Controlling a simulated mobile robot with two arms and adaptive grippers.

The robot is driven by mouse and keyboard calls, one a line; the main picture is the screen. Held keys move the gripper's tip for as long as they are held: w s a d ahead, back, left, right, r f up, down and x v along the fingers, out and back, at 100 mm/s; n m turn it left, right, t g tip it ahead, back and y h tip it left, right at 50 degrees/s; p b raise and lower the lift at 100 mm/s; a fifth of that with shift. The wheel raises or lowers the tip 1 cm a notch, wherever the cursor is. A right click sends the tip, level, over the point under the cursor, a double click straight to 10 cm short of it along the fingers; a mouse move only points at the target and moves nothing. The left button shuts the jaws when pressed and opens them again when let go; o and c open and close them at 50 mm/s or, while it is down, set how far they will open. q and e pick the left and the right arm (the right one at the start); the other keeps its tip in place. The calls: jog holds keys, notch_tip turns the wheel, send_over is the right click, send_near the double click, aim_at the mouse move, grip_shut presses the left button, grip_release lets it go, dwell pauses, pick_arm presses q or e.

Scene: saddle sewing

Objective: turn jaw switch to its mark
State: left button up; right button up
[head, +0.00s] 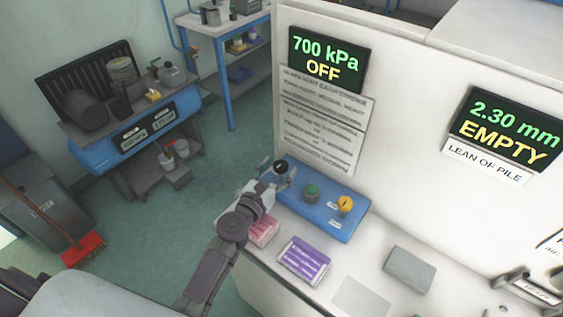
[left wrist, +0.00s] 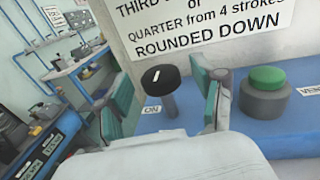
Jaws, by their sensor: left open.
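The jaw switch appears to be the black round knob (head: 281,167) on the left end of the blue control box (head: 325,226). In the left wrist view the knob (left wrist: 158,77) has a short white line on top and stands on a grey stem, with an ON label (left wrist: 151,138) below it. My left gripper (head: 268,182) is at this end of the box. In the left wrist view its teal-padded fingers (left wrist: 165,95) are open, one on each side of the knob, with visible gaps.
A green button (head: 311,189) and a yellow knob (head: 345,203) stand right of the switch. A display (head: 326,59) reads 700 kPa OFF. Pink (head: 264,232) and purple (head: 304,260) packs lie in front of the box. A grey block (head: 409,269) lies to the right.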

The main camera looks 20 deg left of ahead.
pick_arm(q)
jog(key=shift+w+d, duration=0.15)
jog(key=shift+w, duration=0.7)
pick_arm(e)
jog(key=shift+w, duration=0.55)
jog(key=shift+s, duration=0.2)
pick_arm(q)
jog(key=shift+c, duration=1.4)
jog(key=c, duration=0.9)
pick_arm(e)
jog(key=shift+s+a, duration=0.15)
jog(key=shift+s, duration=0.05)
